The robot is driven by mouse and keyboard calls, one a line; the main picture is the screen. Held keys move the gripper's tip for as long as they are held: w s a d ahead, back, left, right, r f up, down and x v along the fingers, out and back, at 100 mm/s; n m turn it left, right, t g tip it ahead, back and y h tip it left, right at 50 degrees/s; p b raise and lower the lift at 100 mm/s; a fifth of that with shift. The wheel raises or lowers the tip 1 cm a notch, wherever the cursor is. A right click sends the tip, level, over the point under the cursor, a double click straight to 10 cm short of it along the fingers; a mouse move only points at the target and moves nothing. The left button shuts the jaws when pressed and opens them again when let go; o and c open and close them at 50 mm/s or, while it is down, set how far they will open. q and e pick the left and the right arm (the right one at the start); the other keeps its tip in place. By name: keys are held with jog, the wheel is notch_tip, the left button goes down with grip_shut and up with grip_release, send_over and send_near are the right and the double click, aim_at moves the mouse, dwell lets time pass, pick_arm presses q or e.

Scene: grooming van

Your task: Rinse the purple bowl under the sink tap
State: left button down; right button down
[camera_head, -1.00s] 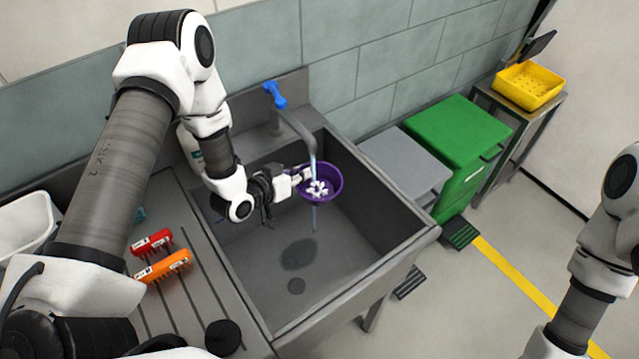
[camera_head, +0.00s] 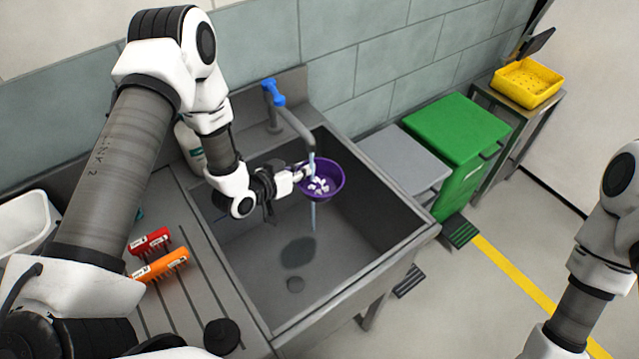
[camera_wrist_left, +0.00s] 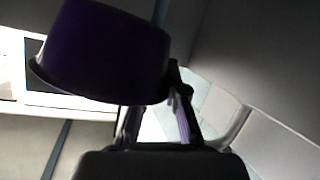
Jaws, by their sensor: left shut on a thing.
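The purple bowl (camera_head: 331,183) is held over the sink basin (camera_head: 350,235), right under the tap (camera_head: 296,121). White pieces or splashes show inside it. My left gripper (camera_head: 301,174) is shut on the bowl's left rim. Water runs from the spout into the bowl, and a thin stream shows below it, above a dark wet patch on the basin floor. In the left wrist view the bowl (camera_wrist_left: 105,52) appears dark at upper left, beyond my left gripper's fingers (camera_wrist_left: 160,115). My right arm shows at the right edge, but its gripper is out of view.
A white bottle (camera_head: 188,147) stands behind my left arm. Right of the sink are a grey bin (camera_head: 405,160), a green bin (camera_head: 455,132) and a yellow basket (camera_head: 527,84).

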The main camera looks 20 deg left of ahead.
aim_at(313, 187)
pick_arm(q)
jog(key=shift+s+a, duration=0.1)
jog(key=shift+s, duration=0.05)
jog(key=shift+s+a, duration=0.25)
jog(key=shift+s, duration=0.1)
jog(key=shift+d, duration=0.1)
jog(key=shift+s+d+b, duration=0.15)
jog(key=shift+s+d, duration=0.35)
jog(key=shift+d, duration=0.25)
jog(key=shift+s+d+b, duration=0.2)
jog(key=shift+s+d, duration=0.35)
jog(key=shift+d, duration=0.25)
jog(key=shift+s+d+b, duration=0.15)
jog(key=shift+s+d, duration=0.35)
jog(key=shift+d, duration=0.25)
jog(key=shift+s+d, duration=0.7)
jog(key=shift+d, duration=0.3)
notch_tip(313, 187, up, 10)
jog(key=s+d+p, duration=0.1)
jog(key=d+p, duration=0.1)
jog(key=p, duration=0.5)
jog(key=shift+s+d+p, duration=0.2)
jog(key=shift+s+p, duration=0.1)
jog(key=shift+s, duration=0.05)
